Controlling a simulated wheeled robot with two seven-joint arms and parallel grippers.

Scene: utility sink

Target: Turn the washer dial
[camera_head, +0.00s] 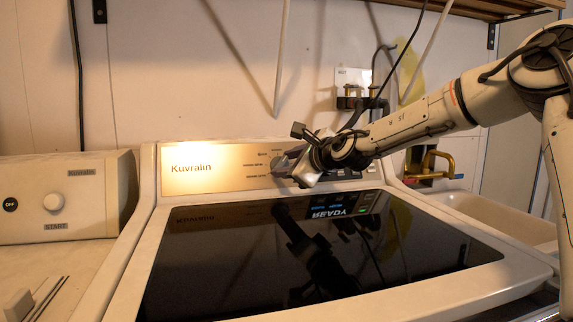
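The washer's control panel (215,167) is a gold-lit strip reading "Kuvralin", at the back of a white top-loading machine with a dark glass lid (215,270). My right gripper (286,165) reaches in from the right, its fingers at the middle of this panel, beside the printed cycle labels. The washer dial appears to be behind the fingers and is mostly hidden. I cannot tell whether the fingers touch it or how far apart they are. My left gripper is not in view.
A second machine at left has a white knob (53,202) and a black OFF button (10,205). Wall taps (352,97) with hoses are behind the arm. A sink (490,212) with a brass faucet (436,163) is at right.

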